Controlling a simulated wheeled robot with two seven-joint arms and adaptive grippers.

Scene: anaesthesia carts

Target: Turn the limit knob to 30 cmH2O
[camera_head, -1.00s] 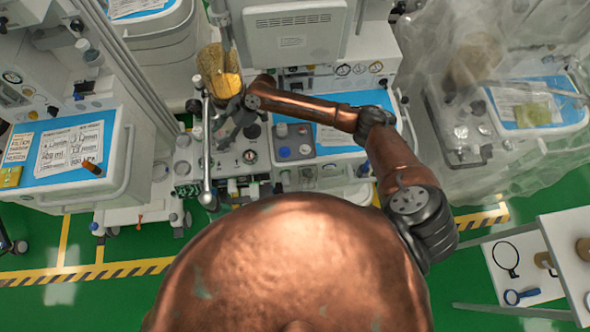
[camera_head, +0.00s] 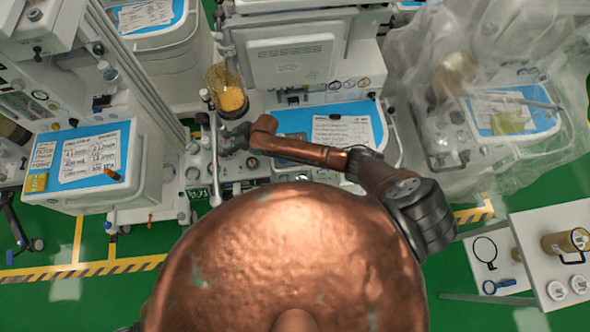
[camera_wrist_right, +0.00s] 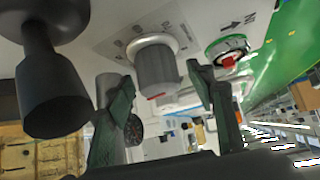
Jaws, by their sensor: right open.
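The limit knob appears to be the grey knob (camera_wrist_right: 155,72) on a white collar in the right wrist view, with a printed scale beside it and a small red mark at its lower end. My right gripper (camera_wrist_right: 162,84) is open, with one finger on each side of this knob. I cannot tell whether either finger touches it. The scale's numbers are too small to read. In the head view my right gripper (camera_head: 236,138) is over the anaesthesia cart's front panel (camera_head: 240,168), and the knob cannot be made out there. My left gripper is not in view.
A large dark knob-like part (camera_wrist_right: 50,90) hangs close at the left of the wrist view. A green-ringed fitting with a red part (camera_wrist_right: 228,55) is right of the knob. In the head view a canister with yellow contents (camera_head: 228,92) and an upright pole (camera_head: 214,150) are close to the gripper.

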